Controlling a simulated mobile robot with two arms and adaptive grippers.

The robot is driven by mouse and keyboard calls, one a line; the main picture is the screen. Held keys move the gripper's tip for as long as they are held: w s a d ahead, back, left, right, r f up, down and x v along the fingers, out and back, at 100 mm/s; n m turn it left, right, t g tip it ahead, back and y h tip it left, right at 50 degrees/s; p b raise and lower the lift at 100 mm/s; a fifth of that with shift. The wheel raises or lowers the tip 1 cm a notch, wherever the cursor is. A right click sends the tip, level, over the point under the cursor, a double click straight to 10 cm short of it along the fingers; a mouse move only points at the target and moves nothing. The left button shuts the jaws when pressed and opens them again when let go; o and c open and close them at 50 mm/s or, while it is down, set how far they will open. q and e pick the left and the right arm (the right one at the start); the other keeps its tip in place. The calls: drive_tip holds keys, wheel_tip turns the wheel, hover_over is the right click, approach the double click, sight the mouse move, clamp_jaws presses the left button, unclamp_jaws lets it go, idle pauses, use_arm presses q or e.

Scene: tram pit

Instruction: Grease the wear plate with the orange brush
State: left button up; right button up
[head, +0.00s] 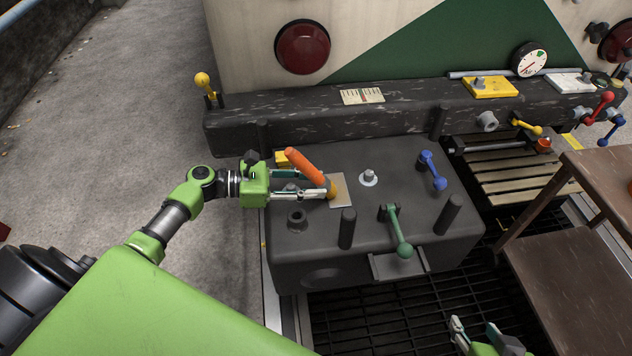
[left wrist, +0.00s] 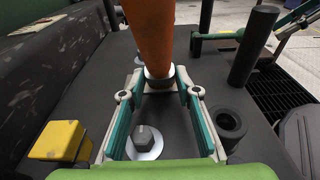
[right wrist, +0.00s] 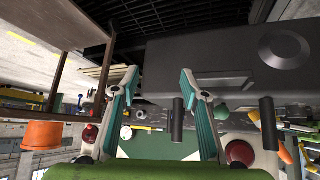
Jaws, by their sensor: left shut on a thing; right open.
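The orange brush (head: 305,166) is in my left gripper (head: 326,187), its handle leaning up to the left and its yellowish head low. In the left wrist view, the orange handle (left wrist: 150,35) rises between the fingertips. The wear plate appears to be the pale square plate (head: 342,192) on top of the dark coupler block (head: 300,250). The brush head overlaps the plate's left part in the head view; I cannot tell whether it touches. My right gripper (head: 475,328) is open and empty, low at the bottom edge; its parted fingers show in the right wrist view (right wrist: 158,78).
On the block stand a bolt with a washer (head: 369,178), a blue lever (head: 432,170), a green lever (head: 397,232) and two dark posts (head: 347,228). A dark beam (head: 300,118) runs behind. A brown table (head: 575,270) stands right, above a floor grating (head: 400,310).

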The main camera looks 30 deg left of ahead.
use_arm(q)
drive_tip(key=shift+p+v, duration=0.3)
drive_tip(key=shift+v, duration=0.55)
use_arm(e)
drive_tip(key=shift+s+d+f+g, duration=0.2)
drive_tip(key=shift+s+f+g, duration=0.1)
drive_tip(key=shift+s, duration=0.25)
drive_tip(key=shift+s+d+f+g, duration=0.2)
drive_tip(key=shift+s+f+g, duration=0.05)
drive_tip(key=shift+s, duration=0.3)
drive_tip(key=shift+s+d+f+g, duration=0.2)
drive_tip(key=shift+s+f+g, duration=0.1)
drive_tip(key=shift+s, duration=0.25)
use_arm(q)
drive_tip(key=shift+f, duration=0.25)
use_arm(e)
drive_tip(key=shift+w+r, duration=0.1)
drive_tip(key=shift+w, duration=0.15)
use_arm(q)
drive_tip(key=shift+f, duration=0.2)
use_arm(e)
drive_tip(key=shift+w+a+r+t, duration=0.15)
drive_tip(key=shift+w+a+t, duration=0.1)
drive_tip(key=shift+w+t, duration=0.1)
drive_tip(key=shift+w+r, duration=0.1)
